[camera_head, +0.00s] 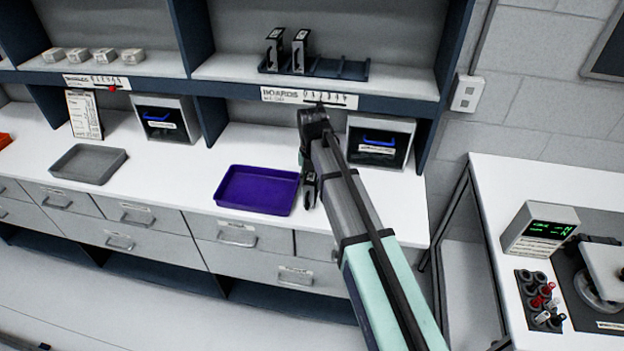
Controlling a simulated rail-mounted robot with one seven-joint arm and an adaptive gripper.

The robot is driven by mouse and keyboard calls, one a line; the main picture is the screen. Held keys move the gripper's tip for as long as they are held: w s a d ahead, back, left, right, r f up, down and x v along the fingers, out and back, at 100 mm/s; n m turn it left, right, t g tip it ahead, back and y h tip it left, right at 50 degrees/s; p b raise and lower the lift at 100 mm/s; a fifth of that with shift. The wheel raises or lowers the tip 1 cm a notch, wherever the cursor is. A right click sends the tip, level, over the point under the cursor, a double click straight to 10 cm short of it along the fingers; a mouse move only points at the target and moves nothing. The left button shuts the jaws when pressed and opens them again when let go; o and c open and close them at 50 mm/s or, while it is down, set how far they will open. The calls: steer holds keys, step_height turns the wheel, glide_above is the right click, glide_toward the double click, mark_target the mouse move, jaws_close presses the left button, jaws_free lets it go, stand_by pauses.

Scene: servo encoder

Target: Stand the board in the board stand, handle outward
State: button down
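The dark board stand (342,70) sits on the upper shelf, above a strip labelled BOARDS (309,97). Two dark upright boards, a left one (274,50) and a right one (299,52), stand in its left part; its right part looks empty. My arm reaches up from the lower right and ends below that shelf. My gripper (310,195) seems to hang by the right edge of the purple tray (257,190). It is small, dark and partly hidden by my arm, so I cannot tell its opening or whether it holds a board. The purple tray looks empty.
A grey tray (88,164) lies on the left of the white counter. Two boxes with blue handles, left (167,122) and right (378,142), stand at its back. Blue uprights divide the shelves. Several small boxes sit upper left. A side table (560,177) stands at right.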

steer(key=shift+f, duration=0.15)
steer(key=c, duration=0.8)
jaws_free()
steer(key=shift+o, duration=0.2)
step_height(320, 180, up, 12)
steer(key=b, duration=0.3)
steer(key=shift+r, duration=0.2)
